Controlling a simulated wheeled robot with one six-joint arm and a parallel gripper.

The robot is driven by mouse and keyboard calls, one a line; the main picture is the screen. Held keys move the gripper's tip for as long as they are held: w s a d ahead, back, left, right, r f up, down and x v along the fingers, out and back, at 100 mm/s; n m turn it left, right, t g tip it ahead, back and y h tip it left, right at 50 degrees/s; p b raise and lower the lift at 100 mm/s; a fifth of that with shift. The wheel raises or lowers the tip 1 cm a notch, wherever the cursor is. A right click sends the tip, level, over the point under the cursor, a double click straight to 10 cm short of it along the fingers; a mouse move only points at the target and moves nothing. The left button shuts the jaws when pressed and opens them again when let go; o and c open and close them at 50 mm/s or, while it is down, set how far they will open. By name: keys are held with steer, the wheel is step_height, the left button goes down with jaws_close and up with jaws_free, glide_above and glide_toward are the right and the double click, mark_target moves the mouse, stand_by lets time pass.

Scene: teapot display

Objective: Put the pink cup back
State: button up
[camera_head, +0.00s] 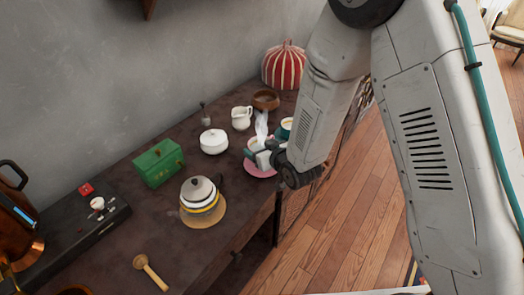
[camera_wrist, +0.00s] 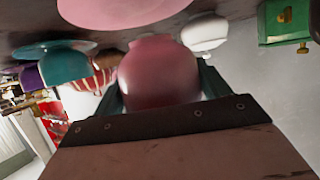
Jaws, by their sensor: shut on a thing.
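The pink cup (camera_wrist: 158,75) fills the middle of the wrist view, held between the green fingers of my gripper (camera_wrist: 160,90). My gripper is shut on it. A pink saucer (camera_wrist: 120,8) shows at the top edge of the wrist view, apart from the cup in the picture. In the head view the pink saucer (camera_head: 262,172) lies on the dark table, and my gripper (camera_head: 258,156) is over it. My arm and gripper hide most of the cup there. I cannot tell the cup's exact height above the saucer.
A teal cup (camera_head: 286,124) stands just behind my gripper. A white sugar bowl (camera_head: 213,141), white creamer (camera_head: 241,119) and brown bowl (camera_head: 265,99) are close by. A banded teapot (camera_head: 199,192) and green box (camera_head: 158,162) stand left. The table's front edge is near the saucer.

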steer(key=shift+w+d+f, duration=0.2)
steer(key=shift+w+f, duration=0.2)
steer(key=shift+f, duration=0.25)
steer(key=shift+w+d+f, duration=0.15)
steer(key=shift+w+f, duration=0.2)
steer(key=shift+f, duration=0.25)
steer(key=shift+a+f, duration=0.2)
steer(key=shift+f, duration=0.35)
steer(key=shift+f, duration=0.1)
steer(key=o, duration=1.2)
steer(key=shift+o, duration=0.2)
